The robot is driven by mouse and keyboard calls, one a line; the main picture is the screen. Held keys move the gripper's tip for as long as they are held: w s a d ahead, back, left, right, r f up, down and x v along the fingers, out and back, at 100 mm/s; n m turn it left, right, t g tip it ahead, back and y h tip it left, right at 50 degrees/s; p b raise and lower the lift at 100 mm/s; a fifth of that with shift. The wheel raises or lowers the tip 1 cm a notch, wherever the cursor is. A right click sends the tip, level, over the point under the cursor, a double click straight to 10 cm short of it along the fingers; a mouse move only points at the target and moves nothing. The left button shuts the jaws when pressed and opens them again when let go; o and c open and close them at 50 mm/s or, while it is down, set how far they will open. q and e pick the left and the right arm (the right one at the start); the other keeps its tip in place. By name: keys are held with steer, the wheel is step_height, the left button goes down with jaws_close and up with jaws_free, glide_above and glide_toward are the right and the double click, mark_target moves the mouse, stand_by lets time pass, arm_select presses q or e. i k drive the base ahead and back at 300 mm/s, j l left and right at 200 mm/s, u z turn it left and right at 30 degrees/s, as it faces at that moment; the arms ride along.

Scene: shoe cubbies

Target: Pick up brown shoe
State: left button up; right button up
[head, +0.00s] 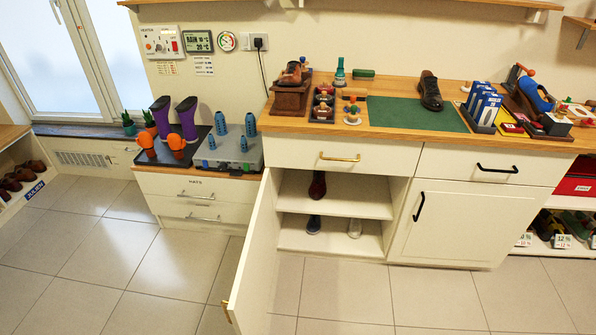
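A dark brown shoe (430,92) stands on the green mat (417,117) on the wooden counter, seen from the head view, with its toe toward me. A smaller tan-brown shoe-like item (291,74) sits on a brown wooden box (291,97) at the counter's left. A dark reddish-brown shoe (317,185) is on the upper shelf of the open cabinet (336,193). Several brown shoes (20,175) sit in a low cubby at the far left. I cannot tell which brown shoe the task means. Neither of my grippers is in view.
The cabinet door (252,262) stands open toward me. Blue-and-white boxes (484,105) stand right of the mat. A tray of small figures (322,103) is left of it. Purple boots (187,117) stand on the lower cabinet. The tiled floor (140,260) in front is clear.

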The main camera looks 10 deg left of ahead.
mark_target(293, 76)
steer(key=i+j+z, duration=0.15)
steer(key=j, duration=0.9)
steer(key=j+z, duration=0.15)
steer(key=j, duration=0.85)
